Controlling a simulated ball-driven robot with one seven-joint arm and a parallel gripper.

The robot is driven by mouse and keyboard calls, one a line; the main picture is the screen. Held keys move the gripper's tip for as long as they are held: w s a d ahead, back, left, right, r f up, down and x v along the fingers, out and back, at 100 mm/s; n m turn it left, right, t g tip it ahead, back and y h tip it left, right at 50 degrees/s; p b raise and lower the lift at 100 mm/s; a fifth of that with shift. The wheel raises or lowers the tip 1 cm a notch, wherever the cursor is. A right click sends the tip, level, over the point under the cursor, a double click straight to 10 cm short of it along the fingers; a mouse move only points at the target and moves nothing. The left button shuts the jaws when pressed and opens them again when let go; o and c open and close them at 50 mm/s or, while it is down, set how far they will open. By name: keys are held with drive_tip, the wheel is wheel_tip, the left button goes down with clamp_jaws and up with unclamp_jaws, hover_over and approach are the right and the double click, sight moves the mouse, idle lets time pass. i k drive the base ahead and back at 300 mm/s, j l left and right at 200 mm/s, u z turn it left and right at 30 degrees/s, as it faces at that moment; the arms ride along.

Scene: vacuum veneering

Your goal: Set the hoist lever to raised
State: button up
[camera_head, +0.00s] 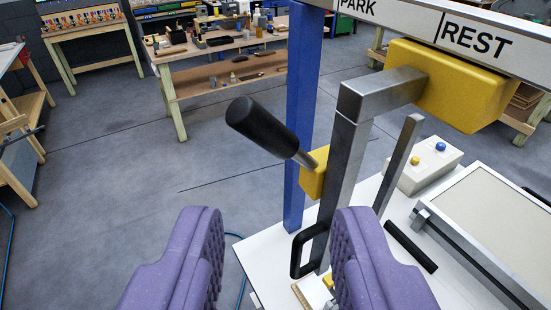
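The hoist lever (262,125) is a black cylindrical grip on a short metal rod. The rod runs down and right from the grip into a yellow block (315,174) on an upright grey metal post (346,160). The grip points up and to the left. My gripper (278,240) shows as two purple ridged fingers at the bottom, spread wide apart with nothing between them. The lever's grip appears above the gap in the picture, apart from both fingers. The right finger covers part of the lower post area.
A yellow carriage (464,85) hangs by a rail (440,28) marked PARK and REST. A blue column (303,110) stands behind the lever. A white table (262,262) carries a control box (423,166) with blue and yellow buttons and a framed panel (500,225). Open floor lies left.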

sight(243, 115)
drive_tip(key=j+u, duration=0.1)
drive_tip(key=j, duration=0.35)
drive_tip(key=i+j, duration=0.15)
drive_tip(key=j, duration=0.25)
drive_tip(key=i+j+u, duration=0.15)
drive_tip(key=j, duration=0.25)
drive_tip(key=k+j, duration=0.05)
